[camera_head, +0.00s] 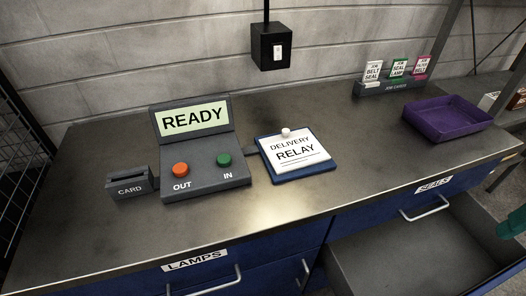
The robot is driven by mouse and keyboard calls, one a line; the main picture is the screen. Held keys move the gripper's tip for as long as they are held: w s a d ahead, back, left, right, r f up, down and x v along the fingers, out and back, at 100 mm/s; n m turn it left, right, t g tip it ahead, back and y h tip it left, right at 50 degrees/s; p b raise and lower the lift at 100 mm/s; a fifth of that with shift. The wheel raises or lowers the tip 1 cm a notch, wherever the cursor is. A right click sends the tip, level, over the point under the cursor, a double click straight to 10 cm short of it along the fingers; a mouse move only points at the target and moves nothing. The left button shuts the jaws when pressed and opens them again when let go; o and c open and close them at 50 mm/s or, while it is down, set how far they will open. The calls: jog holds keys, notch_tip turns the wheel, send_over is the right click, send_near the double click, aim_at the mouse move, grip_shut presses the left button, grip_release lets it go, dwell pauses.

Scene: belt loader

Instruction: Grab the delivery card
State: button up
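The delivery card (299,163), white with the printed words "DELIVERY RELAY", lies on a blue board (292,179) on the counter, right of the control console. A small pale round knob (286,132) stands at the card's top edge.
The console (202,183) reads "READY". A card slot box (130,184) stands left. A purple tray (448,121) and a job card rack (390,88) are at back right. The "SEALS" drawer (400,262) is open below. A teal part (513,225), unclear, shows at right.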

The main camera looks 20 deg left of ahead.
jog(key=w+a+r+m+g+y, duration=0.1)
jog(key=w+a+m+g+y, duration=0.15)
jog(key=w+a, duration=0.65)
jog(key=w+a+m+g+y, duration=0.25)
jog(key=w+a, duration=0.35)
jog(key=w, duration=0.5)
jog(key=m+g+y, duration=0.4)
jog(key=g+y, duration=0.1)
send_near(287, 130)
jog(key=shift+s+a+r, duration=0.1)
jog(key=shift+s+a, duration=0.05)
jog(key=shift+s, duration=0.25)
jog(key=shift+a+f+m, duration=0.25)
jog(key=shift+m, duration=0.05)
jog(key=x, duration=0.7)
jog(key=shift+s+a+f, duration=0.1)
jog(key=shift+a+f, duration=0.05)
jog(key=shift+a, duration=0.1)
grip_shut()
